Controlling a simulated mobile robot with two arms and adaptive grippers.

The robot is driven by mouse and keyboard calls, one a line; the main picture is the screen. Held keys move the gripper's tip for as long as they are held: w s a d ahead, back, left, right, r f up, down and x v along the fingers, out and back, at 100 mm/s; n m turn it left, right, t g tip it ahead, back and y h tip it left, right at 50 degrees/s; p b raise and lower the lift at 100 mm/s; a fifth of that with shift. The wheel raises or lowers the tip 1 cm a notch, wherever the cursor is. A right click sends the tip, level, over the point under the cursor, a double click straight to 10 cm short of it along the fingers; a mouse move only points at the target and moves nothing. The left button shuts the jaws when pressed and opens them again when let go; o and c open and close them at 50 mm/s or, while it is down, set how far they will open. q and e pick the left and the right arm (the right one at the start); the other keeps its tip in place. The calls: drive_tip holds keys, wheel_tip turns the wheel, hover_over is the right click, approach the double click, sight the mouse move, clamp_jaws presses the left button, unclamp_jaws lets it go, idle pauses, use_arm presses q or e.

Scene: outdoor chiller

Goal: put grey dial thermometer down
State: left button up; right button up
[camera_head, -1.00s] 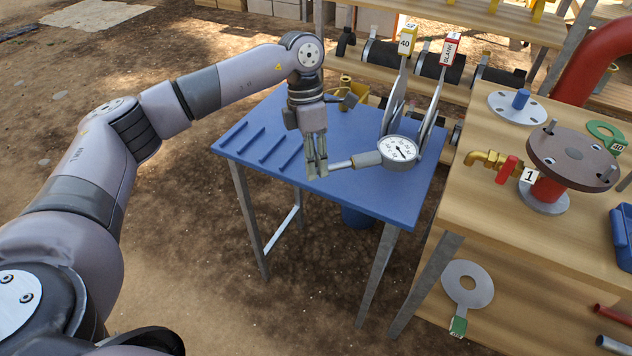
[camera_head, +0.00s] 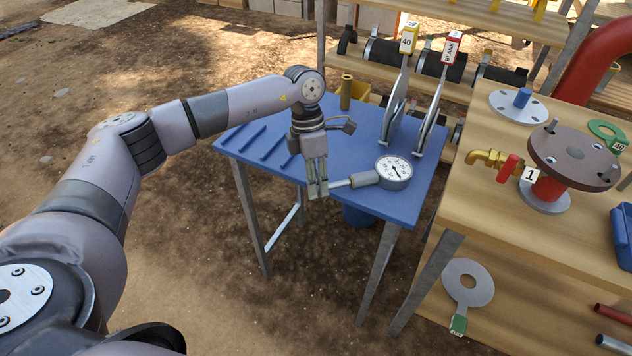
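The grey dial thermometer (camera_head: 394,172) has a round white face and a grey stem that points left. It is at the front right part of the blue table (camera_head: 345,143); I cannot tell whether it touches the top. My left gripper (camera_head: 318,190) points down at the table's front edge, its fingers closed around the thin end of the stem. My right gripper is not in view.
Two upright tagged plates, a yellow "40" (camera_head: 408,40) and a red "BLANK" (camera_head: 452,48), stand behind the dial. A brass cylinder (camera_head: 346,92) is at the back. A wooden bench (camera_head: 470,205) with a flange (camera_head: 572,157) stands right. Ridges line the table's left part.

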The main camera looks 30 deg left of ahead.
use_arm(q)
drive_tip(key=o, duration=0.3)
drive_tip(key=shift+r, duration=0.3)
drive_tip(key=v, duration=1.2)
drive_tip(key=shift+a+f, duration=0.1)
